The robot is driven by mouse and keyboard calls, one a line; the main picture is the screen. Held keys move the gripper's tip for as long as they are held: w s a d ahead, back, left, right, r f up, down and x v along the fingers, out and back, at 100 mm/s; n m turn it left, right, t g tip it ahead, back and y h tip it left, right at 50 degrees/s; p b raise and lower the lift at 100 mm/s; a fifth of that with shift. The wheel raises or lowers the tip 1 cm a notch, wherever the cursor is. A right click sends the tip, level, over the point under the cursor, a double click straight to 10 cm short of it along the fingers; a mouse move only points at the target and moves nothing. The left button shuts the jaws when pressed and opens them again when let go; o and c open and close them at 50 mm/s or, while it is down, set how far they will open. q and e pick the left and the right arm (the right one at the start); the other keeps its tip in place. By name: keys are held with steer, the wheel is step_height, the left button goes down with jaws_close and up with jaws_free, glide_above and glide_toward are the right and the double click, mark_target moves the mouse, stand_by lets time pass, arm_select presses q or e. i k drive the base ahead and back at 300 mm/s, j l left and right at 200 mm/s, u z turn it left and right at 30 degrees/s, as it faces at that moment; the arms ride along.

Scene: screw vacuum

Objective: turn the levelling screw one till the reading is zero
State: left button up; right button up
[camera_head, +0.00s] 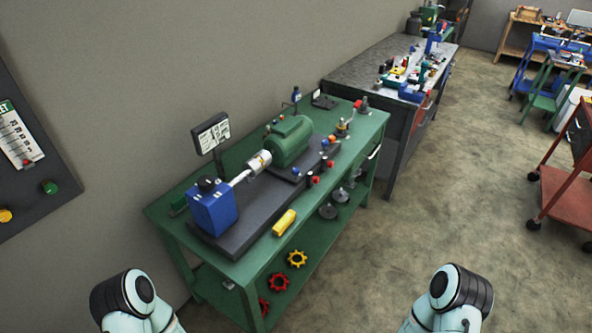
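A green workbench (158,217) stands against the wall and carries a dark base plate (262,206). On the plate are a blue box-shaped unit (212,208), a shaft with a pale coupling (258,162) and a green motor (289,141). A small display (211,132) stands on a post behind the shaft; its reading is too small to make out. Several small screws or knobs with red, blue and black tops (314,180) stand along the plate's right side. I cannot tell which is levelling screw one. Neither gripper is in view; only parts of my arms show at the bottom.
A yellow tool (285,222) lies on the bench's front edge. Red and yellow handwheels (297,258) and grey discs are on the lower shelf. A wall panel (28,150) is at left, a cluttered grey bench (372,63) behind, a red cart (565,180) at right. The floor in front is clear.

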mark_target(295, 171)
steer(key=u, duration=0.6)
steer(key=i+l+u, duration=0.1)
steer(key=l+u, duration=0.15)
steer(key=u, duration=0.15)
steer(key=l+u, duration=0.25)
steer(key=u, duration=0.15)
steer(key=i+l+u, duration=0.1)
steer(key=l+u, duration=0.5)
steer(key=l, duration=0.25)
steer(key=k+l+u, duration=0.2)
steer(key=l, duration=0.25)
steer(key=i+l, duration=0.05)
steer(key=i, duration=0.05)
